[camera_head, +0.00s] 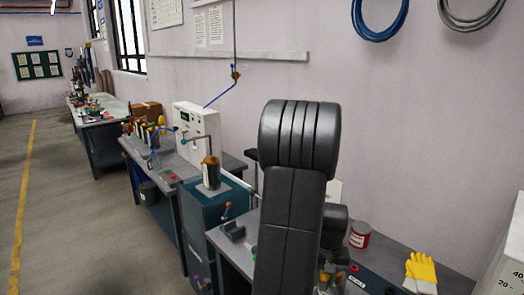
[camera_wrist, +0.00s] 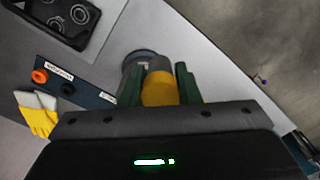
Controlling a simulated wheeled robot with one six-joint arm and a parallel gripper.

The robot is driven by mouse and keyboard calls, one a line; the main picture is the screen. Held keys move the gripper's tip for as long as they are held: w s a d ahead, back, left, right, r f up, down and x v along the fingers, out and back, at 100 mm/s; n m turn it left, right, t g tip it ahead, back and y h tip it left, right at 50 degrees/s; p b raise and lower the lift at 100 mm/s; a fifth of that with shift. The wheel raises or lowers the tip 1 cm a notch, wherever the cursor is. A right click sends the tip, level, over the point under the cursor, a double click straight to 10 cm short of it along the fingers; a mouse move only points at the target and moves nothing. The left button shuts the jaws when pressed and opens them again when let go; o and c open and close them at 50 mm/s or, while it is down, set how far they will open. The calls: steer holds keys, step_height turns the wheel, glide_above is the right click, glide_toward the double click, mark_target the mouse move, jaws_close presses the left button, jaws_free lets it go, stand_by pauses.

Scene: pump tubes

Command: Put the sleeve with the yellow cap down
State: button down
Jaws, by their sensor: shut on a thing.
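The yellow cap (camera_wrist: 159,88) shows in the wrist view between the two dark green fingers of my gripper (camera_wrist: 160,84), which is shut on the sleeve that bears it. A grey round body (camera_wrist: 132,60) shows just beyond the cap; I cannot tell whether it is part of the sleeve or a separate thing beneath. The sleeve's lower end is hidden, so I cannot tell whether it touches the bench.
The grey bench (camera_wrist: 185,25) has a dark tray with rings (camera_wrist: 70,17), a labelled blue strip with knobs (camera_wrist: 75,88) and yellow gloves (camera_wrist: 38,113). Floor (camera_wrist: 275,40) lies beyond the bench edge at right.

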steer(key=w+a+f, duration=0.4)
steer(key=a+f, duration=0.1)
steer(key=a, duration=0.4)
steer(key=w+a+f+n, duration=0.1)
steer(key=w+a+f, duration=0.3)
steer(key=a+f, duration=0.2)
steer(key=a, duration=0.2)
steer(key=shift+a+f, duration=0.15)
steer(key=shift+a, duration=0.25)
steer(key=shift+w+d, duration=0.1)
